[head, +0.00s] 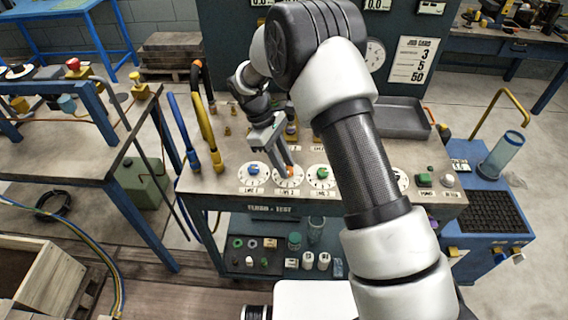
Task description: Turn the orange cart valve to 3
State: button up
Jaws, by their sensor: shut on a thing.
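The orange valve (291,172) is the knob of the second round white dial from the left, on the front of the cart top (222,182). My gripper (289,167) reaches down to it from behind and is shut on it. The fingers and the small size hide much of the knob, so I cannot read which number it points to. The dial's plate (288,184) shows below the fingers.
A blue valve (253,170) sits close on the left and a green valve (322,172) close on the right. Upright hoses with yellow and blue handles (205,125) stand at the cart's left. A grey tray (403,122) lies at the back right.

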jog(key=shift+m, duration=0.6)
jog(key=shift+w, duration=0.1)
jog(key=o, duration=1)
jog(key=shift+o, duration=0.2)
jog(key=shift+r, duration=0.1)
jog(key=v, duration=1.7)
jog(key=shift+w+p, duration=0.25)
jog(key=shift+p, duration=0.2)
jog(key=shift+d+r, duration=0.1)
jog(key=shift+d, duration=0.05)
